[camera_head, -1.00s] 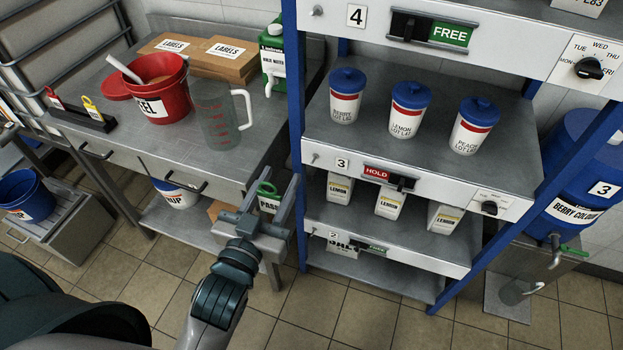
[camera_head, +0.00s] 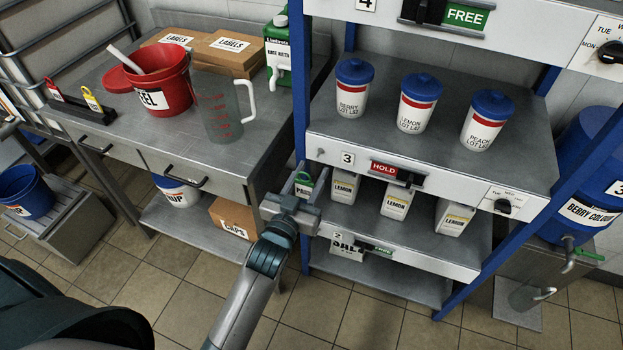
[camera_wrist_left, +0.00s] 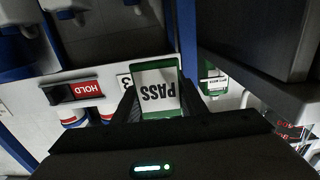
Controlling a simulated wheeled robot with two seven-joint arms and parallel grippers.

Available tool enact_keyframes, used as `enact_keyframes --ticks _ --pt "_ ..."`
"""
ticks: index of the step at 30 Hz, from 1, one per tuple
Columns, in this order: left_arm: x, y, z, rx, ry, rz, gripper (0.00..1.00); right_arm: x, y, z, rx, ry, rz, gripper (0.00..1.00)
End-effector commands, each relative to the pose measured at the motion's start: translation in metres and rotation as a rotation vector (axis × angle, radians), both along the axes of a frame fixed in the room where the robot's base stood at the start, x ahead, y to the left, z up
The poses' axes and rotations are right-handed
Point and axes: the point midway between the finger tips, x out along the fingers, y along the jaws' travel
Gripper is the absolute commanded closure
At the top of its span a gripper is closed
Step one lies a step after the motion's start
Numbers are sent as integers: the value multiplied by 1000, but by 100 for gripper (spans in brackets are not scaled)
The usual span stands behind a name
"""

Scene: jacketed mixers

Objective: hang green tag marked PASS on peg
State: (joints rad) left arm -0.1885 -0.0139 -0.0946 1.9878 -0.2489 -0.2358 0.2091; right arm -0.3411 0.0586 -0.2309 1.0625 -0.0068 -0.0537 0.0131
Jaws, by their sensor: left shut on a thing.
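The green tag (camera_head: 304,188) with a white face marked PASS is held up in front of the rack's left post in the head view. My left gripper (camera_head: 301,180) is shut on it. In the left wrist view the tag (camera_wrist_left: 158,90) sits between the two fingers, and PASS reads upside down. A small peg (camera_head: 320,152) sticks out of the rail at the left of label 3, just above and right of the tag. The tag appears apart from this peg. My right gripper is not in view.
The rack's blue left post (camera_head: 302,95) stands close to the gripper. The rail carries a red HOLD slider (camera_head: 384,169). Lidded tubs, including the berry tub (camera_head: 354,88), stand on the shelf above. A steel table (camera_head: 215,160) is at the left with a red bucket (camera_head: 160,80).

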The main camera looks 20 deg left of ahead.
Motion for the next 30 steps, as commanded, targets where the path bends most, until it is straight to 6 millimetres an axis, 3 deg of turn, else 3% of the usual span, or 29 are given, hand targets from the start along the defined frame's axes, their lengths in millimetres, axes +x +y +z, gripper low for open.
enact_keyframes --ticks 4,20,30 --pt "8 0 -8 -2 1 -1 83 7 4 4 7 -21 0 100" --pt "10 0 -8 -2 0 -2 83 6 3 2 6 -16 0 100" --pt "22 -1 -9 -2 -1 -2 83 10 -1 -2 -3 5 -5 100"
